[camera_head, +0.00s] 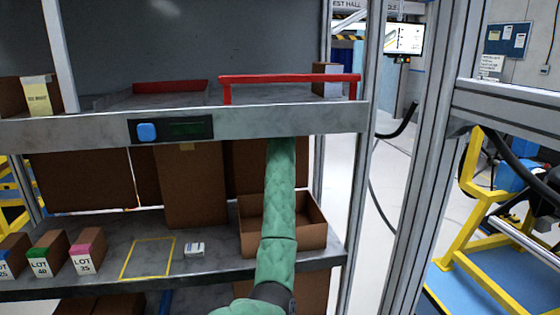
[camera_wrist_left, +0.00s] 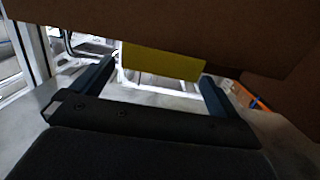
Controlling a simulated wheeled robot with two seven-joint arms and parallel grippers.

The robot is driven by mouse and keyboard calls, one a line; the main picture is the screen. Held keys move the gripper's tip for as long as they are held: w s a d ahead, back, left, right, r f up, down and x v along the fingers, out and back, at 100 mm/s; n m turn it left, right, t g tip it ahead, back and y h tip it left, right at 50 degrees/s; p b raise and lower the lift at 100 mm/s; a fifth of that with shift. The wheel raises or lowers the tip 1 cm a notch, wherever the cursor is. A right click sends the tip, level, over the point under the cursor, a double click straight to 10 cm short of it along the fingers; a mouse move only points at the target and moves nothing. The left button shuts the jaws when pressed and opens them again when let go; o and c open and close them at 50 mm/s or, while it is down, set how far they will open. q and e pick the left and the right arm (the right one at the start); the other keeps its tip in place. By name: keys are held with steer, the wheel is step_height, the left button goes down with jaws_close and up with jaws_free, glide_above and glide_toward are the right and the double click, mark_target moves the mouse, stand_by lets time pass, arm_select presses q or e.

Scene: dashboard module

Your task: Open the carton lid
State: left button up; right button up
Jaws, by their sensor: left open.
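In the head view a brown carton (camera_head: 283,222) stands on the lower shelf at the right, its front part open at the top. Brown cardboard (camera_head: 240,165) rises behind it, partly behind my green left arm. My left gripper is hidden there behind the upper shelf's front rail. In the left wrist view my left gripper (camera_wrist_left: 155,74) is open, its two dark fingers apart. A yellow tab (camera_wrist_left: 162,60) hangs from a brown cardboard panel (camera_wrist_left: 200,28) and appears between the fingertips, not gripped. Whether a finger touches it I cannot tell. My right gripper is not in view.
The upper shelf rail (camera_head: 85,130) crosses above. A tall brown box (camera_head: 195,195) stands left of the carton. Small LOT boxes (camera_head: 85,252) stand at the left. A yellow outlined square (camera_head: 148,258) is empty, with a small white item (camera_head: 194,249) beside it.

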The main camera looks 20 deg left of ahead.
arm_select(q)
steer(key=s+d+f+t, duration=0.1)
steer(key=s+d+f, duration=0.6)
steer(key=s, duration=0.4)
steer(key=s+d+f+t+y+b, duration=0.1)
steer(key=s+d+f, duration=0.7)
steer(key=s, duration=0.3)
steer(key=shift+f, duration=0.35)
steer(key=shift+s+f, duration=0.1)
steer(key=shift+s, duration=0.05)
